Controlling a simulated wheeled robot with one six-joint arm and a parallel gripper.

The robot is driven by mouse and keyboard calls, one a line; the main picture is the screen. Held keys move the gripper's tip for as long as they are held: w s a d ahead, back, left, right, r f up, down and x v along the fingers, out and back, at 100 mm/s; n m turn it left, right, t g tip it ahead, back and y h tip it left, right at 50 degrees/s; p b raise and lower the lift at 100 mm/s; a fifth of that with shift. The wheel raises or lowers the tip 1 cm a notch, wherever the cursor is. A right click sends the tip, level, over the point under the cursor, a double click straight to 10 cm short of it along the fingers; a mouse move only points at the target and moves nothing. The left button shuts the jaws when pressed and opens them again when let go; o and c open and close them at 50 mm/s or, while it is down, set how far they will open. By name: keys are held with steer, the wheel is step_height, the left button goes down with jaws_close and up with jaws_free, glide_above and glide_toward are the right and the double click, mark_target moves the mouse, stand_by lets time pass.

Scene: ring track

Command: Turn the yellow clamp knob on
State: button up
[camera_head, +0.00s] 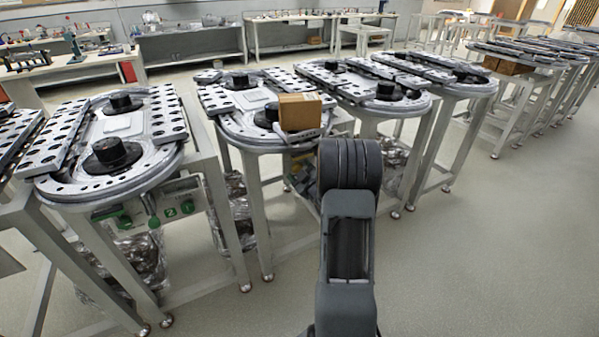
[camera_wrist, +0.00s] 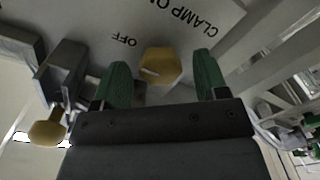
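The yellow clamp knob (camera_wrist: 161,64) is a faceted knob on a pale panel (camera_wrist: 75,15) in the wrist view. A light pointer mark on it faces left, on the side of the printed word OFF (camera_wrist: 125,41). The upside-down lettering CLAMP O (camera_wrist: 192,20), partly cut off, is above and right of it. My gripper (camera_wrist: 160,80) is open, with one green finger to the left of the knob and one to the right. Gaps show on both sides, so neither finger appears to touch it. In the head view my arm hides the knob and my gripper.
A second yellow knob (camera_wrist: 47,130) sits on a grey block (camera_wrist: 62,72) left of my gripper. A ring-track table (camera_head: 270,145) with a cardboard box (camera_head: 299,112) stands before my arm. Another ring-track table (camera_head: 70,190) is left. Open floor (camera_head: 500,240) lies right.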

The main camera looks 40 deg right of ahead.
steer(key=c, duration=0.9)
steer(key=shift+m, duration=0.4)
steer(key=m+b, duration=0.1)
steer(key=m, duration=0.2)
steer(key=shift+f, duration=0.1)
steer(key=m, duration=0.5)
steer(key=shift+a, duration=0.1)
steer(key=m, duration=0.5)
steer(key=shift+m+p, duration=0.55)
steer(key=shift+m, duration=1.45)
